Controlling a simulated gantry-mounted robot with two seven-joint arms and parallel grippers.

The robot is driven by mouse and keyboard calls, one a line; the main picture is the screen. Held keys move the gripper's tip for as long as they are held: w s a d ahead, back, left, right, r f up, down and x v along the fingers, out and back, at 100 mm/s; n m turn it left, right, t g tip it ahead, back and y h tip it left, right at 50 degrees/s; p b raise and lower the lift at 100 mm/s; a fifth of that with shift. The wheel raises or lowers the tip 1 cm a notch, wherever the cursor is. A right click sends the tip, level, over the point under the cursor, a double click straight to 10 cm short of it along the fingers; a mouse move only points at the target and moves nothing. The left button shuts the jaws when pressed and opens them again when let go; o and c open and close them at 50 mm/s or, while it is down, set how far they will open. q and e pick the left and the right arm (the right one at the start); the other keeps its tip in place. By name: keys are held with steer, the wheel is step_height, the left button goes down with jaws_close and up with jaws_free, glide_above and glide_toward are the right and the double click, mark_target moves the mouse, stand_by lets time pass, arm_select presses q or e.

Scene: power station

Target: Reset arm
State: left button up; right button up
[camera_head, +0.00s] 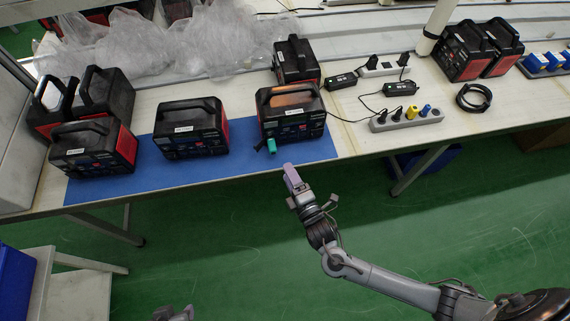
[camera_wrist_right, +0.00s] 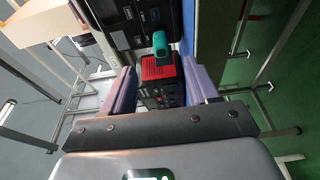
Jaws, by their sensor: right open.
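My right arm reaches in from the lower right in the head view. Its right gripper (camera_head: 290,170) is just off the front edge of the table, apart from the power station (camera_head: 291,120) behind it. In the right wrist view, the two purple fingers of the gripper (camera_wrist_right: 162,88) stand apart with nothing held between them. A teal plug (camera_head: 271,146) sits at the front of that power station; it also shows in the right wrist view (camera_wrist_right: 160,43). A small grey part of my left gripper (camera_head: 173,314) shows at the bottom edge, mostly cut off.
Several more black and red power stations stand on the table, some on the blue mat (camera_head: 110,186). Plastic wrap (camera_head: 150,45) lies behind. Power strips (camera_head: 408,121), adapters and a coiled cable (camera_head: 474,98) lie to the right. The green floor in front is open.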

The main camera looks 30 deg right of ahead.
steer(key=shift+s, duration=0.45)
steer(key=s+d+r+m+g, duration=0.1)
steer(key=s+d+m+g, duration=0.1)
steer(key=s+m+g, duration=0.7)
steer(key=s+d+m+g, duration=0.2)
steer(key=s+m+g, duration=0.4)
steer(key=s, duration=0.6)
step_height(320, 180, up, 38)
steer(key=m+p, duration=0.1)
steer(key=p, duration=3.7)
steer(key=shift+w+a+t, duration=0.2)
steer(key=shift+a+t, duration=0.05)
steer(key=shift+t, duration=0.05)
